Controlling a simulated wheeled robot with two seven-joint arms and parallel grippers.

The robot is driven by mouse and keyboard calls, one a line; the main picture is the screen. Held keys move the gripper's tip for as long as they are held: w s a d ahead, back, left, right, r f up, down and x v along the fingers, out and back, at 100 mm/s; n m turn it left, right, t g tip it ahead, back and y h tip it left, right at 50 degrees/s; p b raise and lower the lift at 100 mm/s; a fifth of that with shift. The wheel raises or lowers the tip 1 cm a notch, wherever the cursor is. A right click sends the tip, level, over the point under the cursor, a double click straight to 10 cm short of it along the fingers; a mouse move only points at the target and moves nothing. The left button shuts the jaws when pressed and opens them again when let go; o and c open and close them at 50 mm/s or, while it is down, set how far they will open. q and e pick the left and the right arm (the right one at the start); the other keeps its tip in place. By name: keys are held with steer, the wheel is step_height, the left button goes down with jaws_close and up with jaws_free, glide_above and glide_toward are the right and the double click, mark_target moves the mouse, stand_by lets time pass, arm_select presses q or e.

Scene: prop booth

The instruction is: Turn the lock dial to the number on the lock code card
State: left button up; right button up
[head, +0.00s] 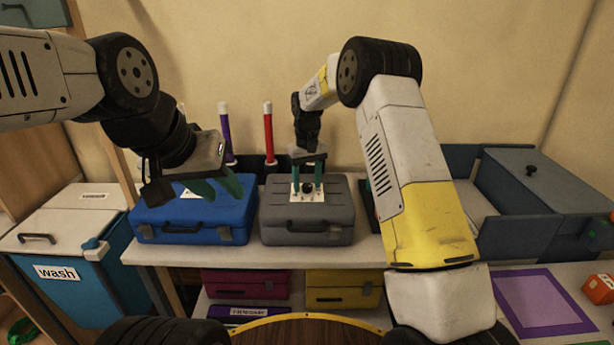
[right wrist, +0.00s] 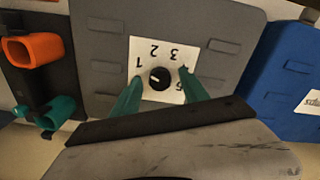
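The lock dial is a small black knob (right wrist: 159,78) on a white number plate (right wrist: 137,57) on the grey case (head: 335,213). Its white mark points left, toward the 1. The plate shows 1, 2, 3 and a partly covered number at right. My right gripper (head: 308,184) points down over the plate. In the right wrist view its teal fingers (right wrist: 160,96) stand apart on either side of the knob, apparently not touching it. My left gripper (head: 216,188) hangs open and empty over the blue case (head: 185,232). I cannot identify a readable lock code card.
A red (head: 268,135) and a purple tube (head: 225,135) stand behind the cases. A blue "wash" bin (head: 85,290) is at left. Magenta (head: 245,284) and yellow cases (head: 343,290) lie on the lower shelf. An open grey-blue box (head: 560,185) is at right.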

mark_target(307, 185)
steer(key=shift+r, duration=3.9)
